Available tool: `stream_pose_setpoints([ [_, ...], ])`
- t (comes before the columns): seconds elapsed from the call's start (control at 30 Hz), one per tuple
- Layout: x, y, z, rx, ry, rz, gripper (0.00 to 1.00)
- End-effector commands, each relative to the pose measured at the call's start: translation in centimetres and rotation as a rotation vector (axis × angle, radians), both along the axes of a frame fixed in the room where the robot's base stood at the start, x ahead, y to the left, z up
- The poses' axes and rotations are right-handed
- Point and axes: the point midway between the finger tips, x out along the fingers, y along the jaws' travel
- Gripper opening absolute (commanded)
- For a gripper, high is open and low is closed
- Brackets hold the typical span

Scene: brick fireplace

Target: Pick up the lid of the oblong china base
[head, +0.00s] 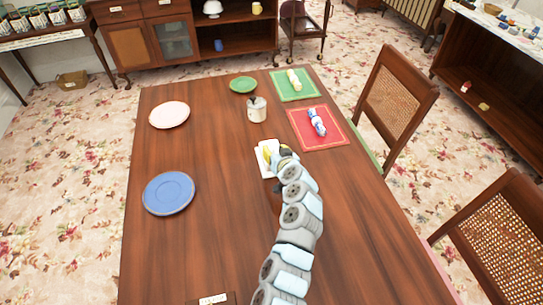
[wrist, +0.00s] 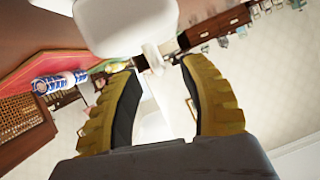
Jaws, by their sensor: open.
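A white oblong china piece (head: 263,165) lies on the wooden table (head: 225,230), partly hidden by my gripper (head: 276,155) in the head view. In the wrist view a large white rounded body (wrist: 125,22) fills the top, with a small white knob-like part (wrist: 154,58) below it, close to the fingertips. My gripper (wrist: 160,68) has yellow ridged fingers with dark inner pads, spread apart. More white shows between the fingers. I cannot tell where lid and base part, or whether the fingers touch the china.
A cream jar (head: 257,112) stands behind the china. A red mat (head: 335,137) with a blue-and-white roll (head: 317,121) lies to the right. A green mat (head: 306,94), green plate (head: 242,85), pink plate (head: 169,115) and blue plate (head: 168,193) also lie there. The table's left middle is clear.

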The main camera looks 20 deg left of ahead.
Motion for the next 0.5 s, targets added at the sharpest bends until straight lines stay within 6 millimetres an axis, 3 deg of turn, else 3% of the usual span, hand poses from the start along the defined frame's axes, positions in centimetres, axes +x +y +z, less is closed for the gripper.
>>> stream_pose_setpoints([
  [0.5,2.0,1.5,-1.0,-0.001,-0.001,-0.001,0.43],
])
